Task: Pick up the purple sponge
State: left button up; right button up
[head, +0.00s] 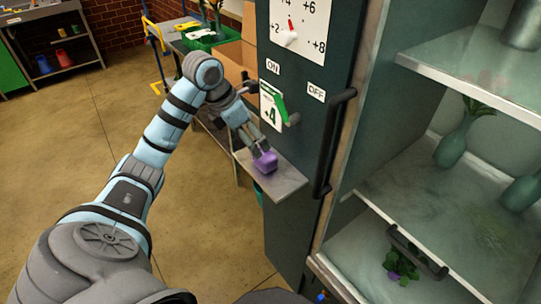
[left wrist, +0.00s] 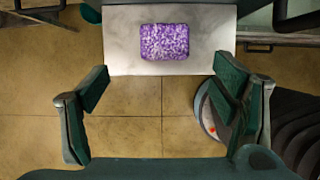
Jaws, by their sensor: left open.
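The purple sponge (head: 265,162) lies on a small grey shelf (head: 284,187) beside the dark cabinet in the head view. In the left wrist view the sponge (left wrist: 164,42) is a speckled purple block, flat on the pale shelf (left wrist: 120,62). My left gripper (head: 256,154) is close to the sponge in the head view. In the left wrist view the left gripper (left wrist: 163,95) is open, its fingers wide apart and empty, with the sponge ahead, centred between them. I cannot see my right gripper.
The dark cabinet has a vertical handle (head: 332,143), a dial (head: 299,30) and a green lever (head: 282,110) above the shelf. To the right, an open glass-shelved case (head: 465,60) holds green vases (head: 454,148). Open floor (head: 205,215) lies left of the cabinet.

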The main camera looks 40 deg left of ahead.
aim_at(264, 154)
pick_arm(q)
notch_tip(264, 154, down, 4)
jog(key=shift+w+d+r, duration=0.1)
jog(key=shift+w+r, duration=0.05)
jog(key=w+f, duration=0.1)
jog(key=w+d+f, duration=0.1)
jog(key=f, duration=0.1)
jog(key=w+f, duration=0.1)
jog(key=shift+w+d+f, duration=0.3)
jog(key=shift+d+f, duration=0.05)
jog(key=shift+f, duration=0.05)
jog(key=shift+w+f, duration=0.1)
jog(key=shift+f, duration=0.3)
jog(key=shift+r, duration=0.1)
jog(key=shift+c, duration=1)
jog(key=c, duration=0.9)
pick_arm(e)
jog(key=shift+s+f, duration=0.15)
jog(key=shift+s, duration=0.15)
